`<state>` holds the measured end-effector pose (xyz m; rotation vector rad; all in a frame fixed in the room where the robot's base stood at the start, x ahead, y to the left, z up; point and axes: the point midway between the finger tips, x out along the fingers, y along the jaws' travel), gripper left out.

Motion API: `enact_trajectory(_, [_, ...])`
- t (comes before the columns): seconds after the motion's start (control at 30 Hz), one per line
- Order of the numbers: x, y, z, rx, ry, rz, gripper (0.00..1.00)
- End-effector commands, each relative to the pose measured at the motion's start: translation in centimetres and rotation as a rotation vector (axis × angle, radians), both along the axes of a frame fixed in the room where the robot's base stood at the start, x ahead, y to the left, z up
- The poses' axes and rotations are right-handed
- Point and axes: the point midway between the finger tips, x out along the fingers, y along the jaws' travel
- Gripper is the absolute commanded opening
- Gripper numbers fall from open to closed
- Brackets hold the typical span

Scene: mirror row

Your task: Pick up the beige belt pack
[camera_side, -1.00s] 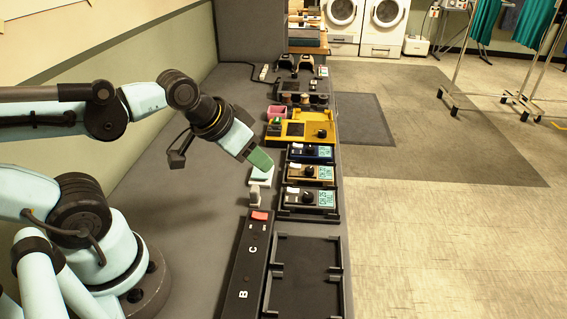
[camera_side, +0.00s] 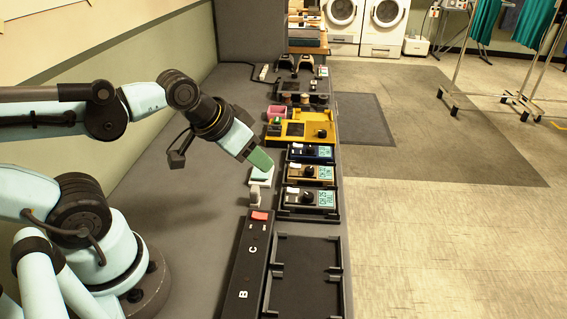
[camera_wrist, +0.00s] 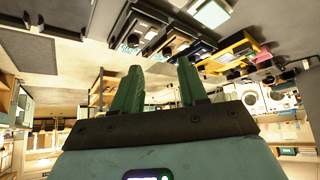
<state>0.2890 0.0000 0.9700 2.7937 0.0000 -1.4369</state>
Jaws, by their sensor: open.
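Three belt packs with lit screens and dark knobs lie in a row in black holders in the side view. The middle one (camera_side: 311,173) has a tan-yellow face, the closest to beige. My gripper (camera_side: 261,160) is left of the row, pointing down to the right, apart from the packs. In the wrist view my gripper (camera_wrist: 160,67) has its two green fingers apart with nothing between them.
A white pad (camera_side: 260,174) and a small grey piece (camera_side: 254,198) are close below my gripper. A black strip lettered B and C (camera_side: 247,265) and an empty black tray (camera_side: 307,275) are nearer the camera. A yellow tray (camera_side: 318,131) and pink box (camera_side: 277,112) stand beyond.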

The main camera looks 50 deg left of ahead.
Motion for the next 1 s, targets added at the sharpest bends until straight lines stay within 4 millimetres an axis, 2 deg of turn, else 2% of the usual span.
enact_trajectory(0.07, [0.0, 0.0, 0.0, 0.000, 0.000, 0.000, 0.43])
enact_trajectory(0.3, [0.0, 0.0, 0.0, 0.000, 0.000, 0.000, 0.78])
enact_trajectory(0.4, [0.0, 0.0, 0.0, 0.000, 0.000, 0.000, 0.89])
enact_trajectory(0.77, [0.5, 0.1, 0.3, 0.011, 0.016, -0.022, 0.89])
enact_trajectory(1.0, [3.7, 0.9, 1.4, 0.063, 0.117, -0.200, 0.89])
